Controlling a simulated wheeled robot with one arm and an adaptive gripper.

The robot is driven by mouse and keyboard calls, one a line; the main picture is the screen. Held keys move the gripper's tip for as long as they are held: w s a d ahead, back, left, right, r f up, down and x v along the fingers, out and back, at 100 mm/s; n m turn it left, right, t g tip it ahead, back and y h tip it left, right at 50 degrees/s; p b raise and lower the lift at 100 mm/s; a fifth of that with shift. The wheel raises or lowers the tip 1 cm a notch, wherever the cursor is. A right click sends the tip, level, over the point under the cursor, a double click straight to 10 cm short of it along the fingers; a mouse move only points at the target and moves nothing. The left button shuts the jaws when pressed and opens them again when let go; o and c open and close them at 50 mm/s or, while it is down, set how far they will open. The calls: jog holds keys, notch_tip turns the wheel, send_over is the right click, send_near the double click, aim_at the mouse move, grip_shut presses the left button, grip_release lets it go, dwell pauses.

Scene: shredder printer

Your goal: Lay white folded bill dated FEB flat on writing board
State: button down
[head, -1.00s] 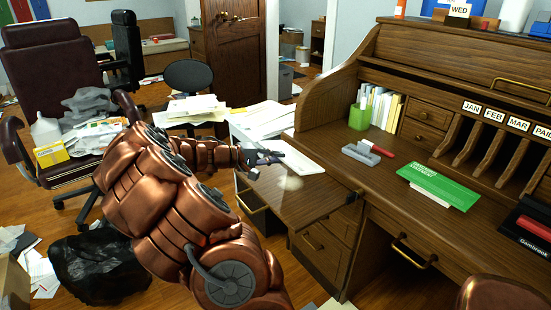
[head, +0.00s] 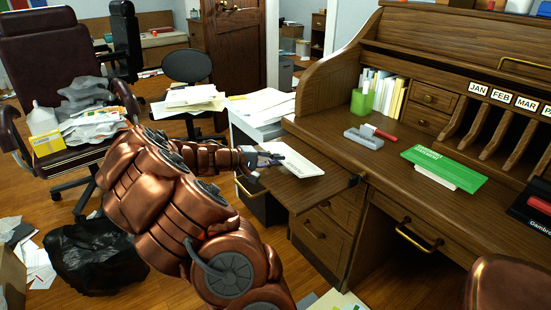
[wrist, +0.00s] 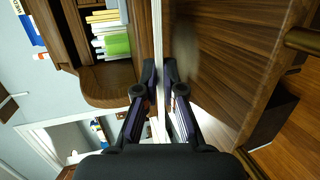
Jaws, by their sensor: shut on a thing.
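The white folded bill (head: 298,164) is held over the pull-out writing board (head: 308,193) at the desk's left end. My gripper (head: 274,158) is shut on the bill's near-left end. In the wrist view my gripper (wrist: 159,72) has both fingers against the bill (wrist: 158,30), which shows edge-on as a thin white strip. The board's wood (wrist: 215,75) lies to the right of the strip there. The bill looks close above the board, but I cannot tell whether it touches. Its date is not readable.
On the desk are a green booklet (head: 443,167) on a white paper, a grey stapler-like object (head: 363,138) and a green cup (head: 362,102). Labelled slots (head: 500,125) stand at the right. A paper-stacked white surface (head: 262,112) is behind the board.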

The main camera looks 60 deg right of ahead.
jog(key=shift+f, duration=0.5)
jog(key=c, duration=1.2)
grip_release()
notch_tip(320, 180, up, 3)
send_over(240, 184)
jog(key=shift+d+r, duration=0.1)
jog(key=shift+d, duration=0.15)
jog(key=shift+a, duration=0.1)
